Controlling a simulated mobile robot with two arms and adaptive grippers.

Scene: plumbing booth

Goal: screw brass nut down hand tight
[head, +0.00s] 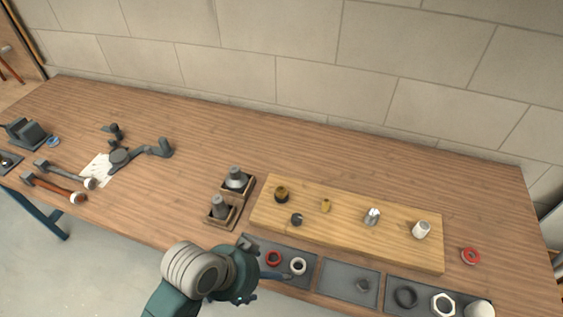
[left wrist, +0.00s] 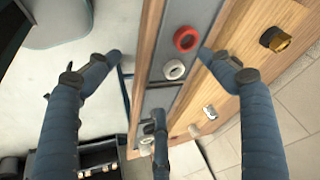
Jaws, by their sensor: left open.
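A brass-coloured fitting with a dark top (head: 282,194) stands at the left end of the wooden board; it also shows in the left wrist view (left wrist: 275,39). A smaller yellow brass piece (head: 326,206) stands to its right. I cannot tell which of these is the nut. My left gripper (head: 268,260) is open and empty above the front edge of the bench, on the near side of the board. In the left wrist view its fingers (left wrist: 160,55) are spread wide, apart from the brass fitting. My right gripper is not in view.
The board (head: 345,243) also holds a small dark piece (head: 297,219), a chrome fitting (head: 372,217) and a white fitting (head: 421,230). Grey trays (head: 330,277) in front hold a red ring (head: 273,258) and a white ring (head: 298,266). Two dark fittings (head: 236,180) stand left. The bench behind is clear.

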